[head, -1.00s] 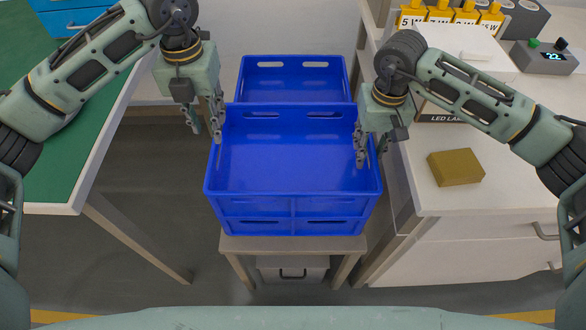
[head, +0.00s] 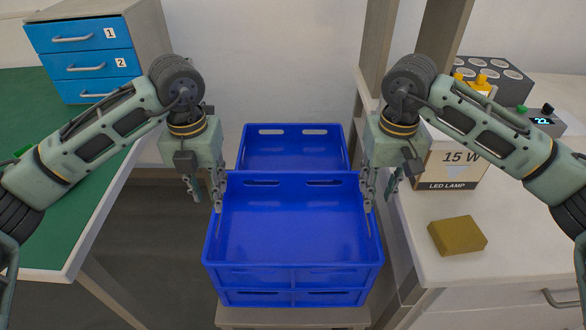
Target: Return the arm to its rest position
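My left gripper (head: 206,192) hangs fingers down at the left side of the blue crate, open, with nothing between its fingers. My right gripper (head: 379,188) hangs fingers down at the right side of the crate, its fingers apart and empty. Both arms are bent in a nearly mirrored pose. The blue crate (head: 293,271) on the stand between the two tables looks empty. The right forearm and gripper hide part of the lamp box.
A second blue crate (head: 292,131) stands behind the first. On the right table are a box (head: 461,157) marked "15 W LED LAMP", a yellow-brown block (head: 457,236), a grey holed rack (head: 505,76) and a device with a display (head: 541,121). Blue drawers (head: 91,62) stand on the green-topped left table.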

